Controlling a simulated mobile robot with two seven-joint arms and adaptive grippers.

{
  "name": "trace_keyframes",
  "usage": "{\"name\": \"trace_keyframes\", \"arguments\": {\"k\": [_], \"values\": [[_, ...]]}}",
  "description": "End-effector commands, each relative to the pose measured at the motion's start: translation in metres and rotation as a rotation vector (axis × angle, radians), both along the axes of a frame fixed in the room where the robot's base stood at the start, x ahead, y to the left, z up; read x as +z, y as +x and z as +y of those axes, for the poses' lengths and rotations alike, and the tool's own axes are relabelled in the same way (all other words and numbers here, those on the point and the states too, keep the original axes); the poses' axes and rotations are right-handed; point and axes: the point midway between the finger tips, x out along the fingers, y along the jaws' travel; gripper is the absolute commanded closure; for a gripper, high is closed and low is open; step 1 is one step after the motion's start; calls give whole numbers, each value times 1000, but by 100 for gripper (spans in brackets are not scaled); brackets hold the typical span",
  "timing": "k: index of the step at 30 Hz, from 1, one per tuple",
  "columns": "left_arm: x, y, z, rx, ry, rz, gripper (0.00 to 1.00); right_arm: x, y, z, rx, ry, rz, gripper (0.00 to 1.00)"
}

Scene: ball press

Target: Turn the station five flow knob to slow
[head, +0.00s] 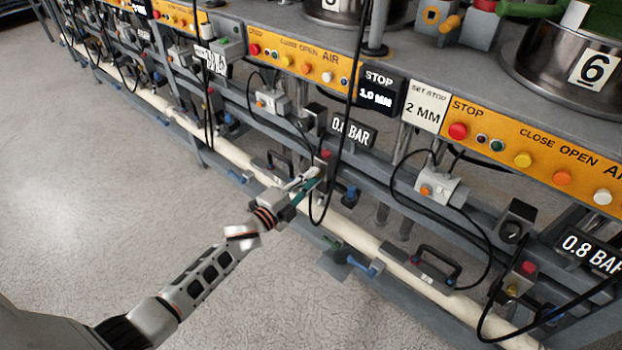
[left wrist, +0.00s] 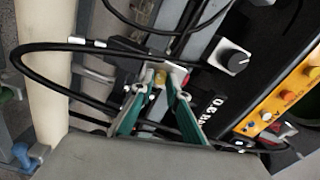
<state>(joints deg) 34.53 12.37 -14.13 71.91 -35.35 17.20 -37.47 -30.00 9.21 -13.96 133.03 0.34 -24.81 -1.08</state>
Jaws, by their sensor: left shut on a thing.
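My left gripper (head: 314,179) reaches the lower rail of the station left of the one marked 6. In the left wrist view its two green-sided fingers (left wrist: 159,88) are closed around a small yellow brass knob (left wrist: 160,78). The knob sits on a small grey valve block with a red cap (left wrist: 180,76); the cap also shows in the head view (head: 325,154). In the head view the fingers hide the brass knob. I cannot read a slow mark or the knob's setting. My right gripper is out of view.
A black dial with a white pointer (left wrist: 233,60) is beside the block. A black hose (head: 345,120) hangs close to the gripper. A cream pipe (head: 355,237) runs below, with blue-handled valves (head: 376,266). Open floor (head: 80,200) lies at left.

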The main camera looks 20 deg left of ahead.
Motion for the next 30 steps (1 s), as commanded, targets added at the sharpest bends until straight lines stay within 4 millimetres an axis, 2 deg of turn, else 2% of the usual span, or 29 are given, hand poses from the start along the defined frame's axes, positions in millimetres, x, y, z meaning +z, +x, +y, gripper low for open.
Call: {"name": "trace_keyframes", "arguments": {"k": [8,9,10,23,26,30], "values": [[1,0,0,-1,-2,-2,100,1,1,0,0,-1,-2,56],[1,0,0,-1,-2,-2,75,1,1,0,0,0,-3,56],[1,0,0,-1,-2,-2,68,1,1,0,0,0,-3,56],[-1,-5,2,0,1,1,68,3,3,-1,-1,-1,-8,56],[-2,-16,6,1,2,2,68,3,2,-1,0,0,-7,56],[-2,-41,15,0,3,2,68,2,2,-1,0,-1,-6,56]]}}
